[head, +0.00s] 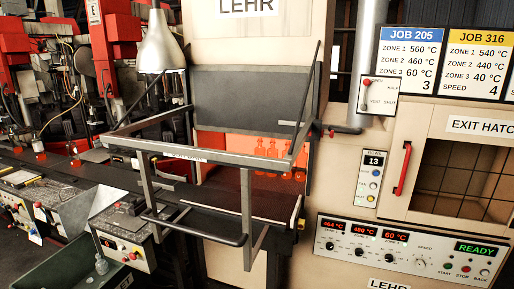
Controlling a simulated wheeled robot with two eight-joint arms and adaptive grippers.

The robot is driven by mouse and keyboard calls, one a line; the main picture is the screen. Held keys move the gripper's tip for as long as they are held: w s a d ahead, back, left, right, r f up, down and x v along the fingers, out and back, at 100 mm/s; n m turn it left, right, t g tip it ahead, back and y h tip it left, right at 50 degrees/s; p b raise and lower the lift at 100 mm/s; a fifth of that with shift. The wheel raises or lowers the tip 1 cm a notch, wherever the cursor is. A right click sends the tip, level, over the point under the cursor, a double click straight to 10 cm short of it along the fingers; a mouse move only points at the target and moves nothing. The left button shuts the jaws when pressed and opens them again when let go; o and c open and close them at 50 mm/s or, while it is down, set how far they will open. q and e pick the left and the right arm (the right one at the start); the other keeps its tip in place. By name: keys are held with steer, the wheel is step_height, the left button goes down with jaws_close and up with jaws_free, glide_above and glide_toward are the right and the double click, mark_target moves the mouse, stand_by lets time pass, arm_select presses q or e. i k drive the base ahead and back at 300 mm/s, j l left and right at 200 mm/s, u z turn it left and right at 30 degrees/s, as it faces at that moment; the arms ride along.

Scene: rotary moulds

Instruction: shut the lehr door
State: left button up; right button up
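The lehr (300,20) is a tall cream cabinet in the middle of the head view. A dark grey panel (245,85), which looks like its door, sits across the upper part of the opening. Below it the opening is uncovered, and several glowing orange bottles (272,150) show inside. To the right, a small plate (384,96) reads OPEN, HALF, VENT and SHUT. A red knob (367,82) is by the OPEN mark. Neither of my grippers is in view.
A grey metal frame (245,210) stands before the opening and partly hides it. Right are the exit hatch (465,180) with a red handle (402,168) and a control panel (400,250) reading READY. A conveyor (50,165) and red machines (115,35) are left. A green bin (75,270) is front left.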

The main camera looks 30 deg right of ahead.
mark_target(258, 101)
steer(key=i+l+z, duration=0.15)
steer(key=l+z, duration=0.25)
steer(key=i+l+z, duration=0.15)
steer(key=z, duration=0.25)
steer(key=i+l+z, duration=0.15)
steer(key=z, duration=0.25)
steer(key=i, duration=0.1)
